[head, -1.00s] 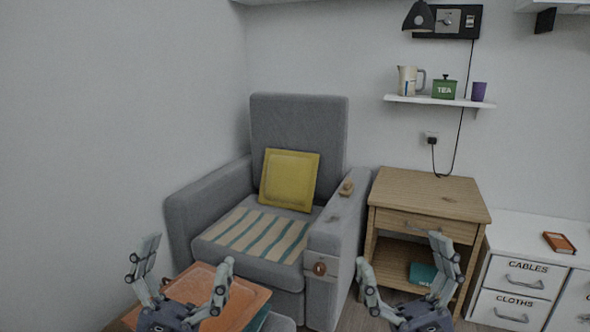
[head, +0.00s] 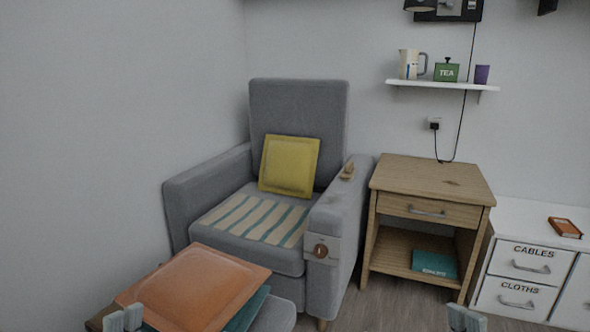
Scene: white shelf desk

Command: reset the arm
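Only fingertips of my grippers show, at the bottom edge of the head view. My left gripper (head: 128,318) shows its tips low at the left, in front of the orange cushion (head: 195,285). My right gripper (head: 466,318) shows a tip low at the right, over the floor in front of the wooden side table. The rest of both grippers is cut off by the frame, so their opening cannot be judged. Nothing is seen held.
A grey armchair (head: 297,95) holds a yellow cushion (head: 290,166) and a striped cloth (head: 262,217). A wooden side table (head: 432,176) has a teal book (head: 434,264) on its lower shelf. White drawers (head: 530,262) stand at right. A wall shelf (head: 440,86) holds several items.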

